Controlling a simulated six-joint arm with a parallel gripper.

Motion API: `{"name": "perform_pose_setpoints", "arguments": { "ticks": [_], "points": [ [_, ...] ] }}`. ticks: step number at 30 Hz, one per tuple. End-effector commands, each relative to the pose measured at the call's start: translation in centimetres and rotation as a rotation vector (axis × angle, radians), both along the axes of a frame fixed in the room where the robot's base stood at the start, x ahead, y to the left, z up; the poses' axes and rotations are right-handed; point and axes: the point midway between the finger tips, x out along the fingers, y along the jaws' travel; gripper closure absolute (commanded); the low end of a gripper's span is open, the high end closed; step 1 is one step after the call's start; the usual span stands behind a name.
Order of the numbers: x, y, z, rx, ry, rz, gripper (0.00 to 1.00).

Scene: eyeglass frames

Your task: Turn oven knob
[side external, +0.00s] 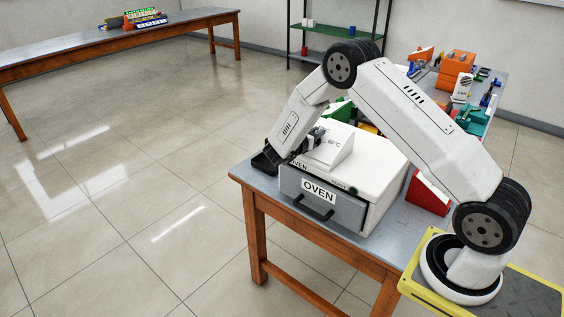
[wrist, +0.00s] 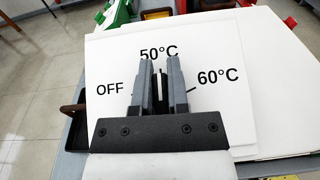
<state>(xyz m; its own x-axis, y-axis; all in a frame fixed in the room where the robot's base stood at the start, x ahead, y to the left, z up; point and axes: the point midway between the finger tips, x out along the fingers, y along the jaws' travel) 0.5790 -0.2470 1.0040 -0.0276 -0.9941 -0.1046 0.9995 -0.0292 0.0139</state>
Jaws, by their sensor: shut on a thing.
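The oven (side external: 375,165) is a white box on the table, with a grey front labelled "OVEN" and a dark handle. A sloped white dial panel (side external: 338,152) stands on its top. In the wrist view the panel (wrist: 115,65) reads "OFF" at left, "50°C" at top and "60°C" at right. My gripper (wrist: 160,64) is over the dial, its two fingers close together with a narrow gap. It is shut on the knob (wrist: 160,88), of which only a thin part shows between the fingers. The fingers point up towards "50°C". The rest of the knob is hidden. The side view shows my gripper (side external: 303,145) at the panel.
A dark tray (side external: 266,160) lies at the table's left edge, beside the oven. A red block (side external: 428,194) stands right of the oven. Green and orange things crowd the table behind. Open floor lies left of the table (side external: 240,172).

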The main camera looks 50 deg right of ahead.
Motion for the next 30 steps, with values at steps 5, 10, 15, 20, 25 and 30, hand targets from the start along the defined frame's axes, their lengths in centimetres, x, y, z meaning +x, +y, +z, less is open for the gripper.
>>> {"name": "perform_pose_setpoints", "arguments": {
  "ticks": [5,10,15,20,25,30],
  "points": [
    [-0.3,0.1,-0.1,-0.001,-0.075,-0.153,1.0],
    [-0.5,0.1,-0.1,0.0,-0.147,-0.299,1.0],
    [-0.8,0.2,-0.1,0.001,-0.218,-0.445,1.0],
    [-1.1,0.4,-0.2,0.0,-0.284,-0.582,1.0],
    [-1.4,0.5,-0.3,0.0,-0.353,-0.728,1.0],
    [-1.5,0.7,-0.4,0.0,-0.419,-0.863,1.0]
  ]
}}
